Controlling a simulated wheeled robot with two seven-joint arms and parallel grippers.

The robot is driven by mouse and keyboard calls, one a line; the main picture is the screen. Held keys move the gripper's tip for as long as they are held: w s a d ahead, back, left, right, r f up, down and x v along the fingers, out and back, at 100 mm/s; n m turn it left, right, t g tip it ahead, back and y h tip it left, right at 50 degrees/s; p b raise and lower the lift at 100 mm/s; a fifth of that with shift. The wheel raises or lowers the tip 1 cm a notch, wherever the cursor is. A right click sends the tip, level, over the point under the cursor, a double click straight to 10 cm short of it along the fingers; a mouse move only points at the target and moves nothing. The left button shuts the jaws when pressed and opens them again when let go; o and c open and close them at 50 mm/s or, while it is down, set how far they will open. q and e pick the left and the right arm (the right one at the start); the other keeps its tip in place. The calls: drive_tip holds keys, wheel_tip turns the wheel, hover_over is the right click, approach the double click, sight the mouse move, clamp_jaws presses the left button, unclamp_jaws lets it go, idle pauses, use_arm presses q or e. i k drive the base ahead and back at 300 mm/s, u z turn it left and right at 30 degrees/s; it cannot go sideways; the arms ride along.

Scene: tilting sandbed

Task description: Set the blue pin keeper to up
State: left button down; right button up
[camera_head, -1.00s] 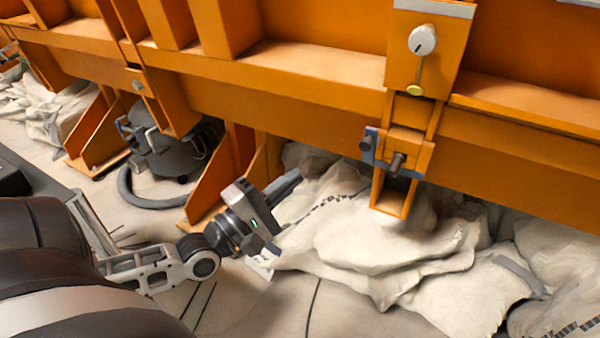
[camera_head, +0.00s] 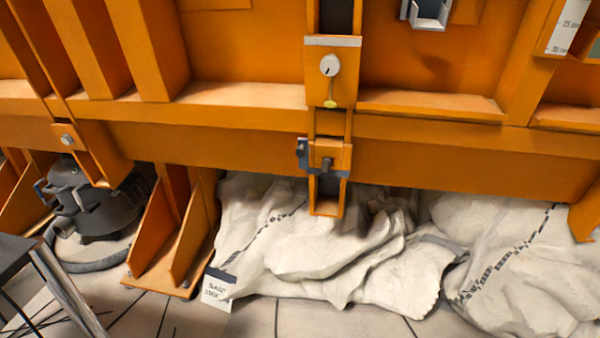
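The blue pin keeper (camera_head: 302,153) is a small blue piece at the left side of an orange bracket (camera_head: 332,152) on the front of the orange beam. A dark pin (camera_head: 326,165) sticks out of the bracket beside it. The keeper is small in view, and I cannot tell its exact position. Neither of my grippers shows in the head view.
White sandbags (camera_head: 330,255) lie on the floor under the beam. Orange gusset feet (camera_head: 172,245) and a black round machine with a hose (camera_head: 95,210) stand at the left. A dark table edge (camera_head: 25,255) is at the lower left. The space before the bracket looks clear.

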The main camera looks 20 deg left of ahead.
sight(302, 151)
drive_tip(key=z, duration=0.85)
drive_tip(key=i, duration=0.55)
drive_tip(key=u, duration=0.1)
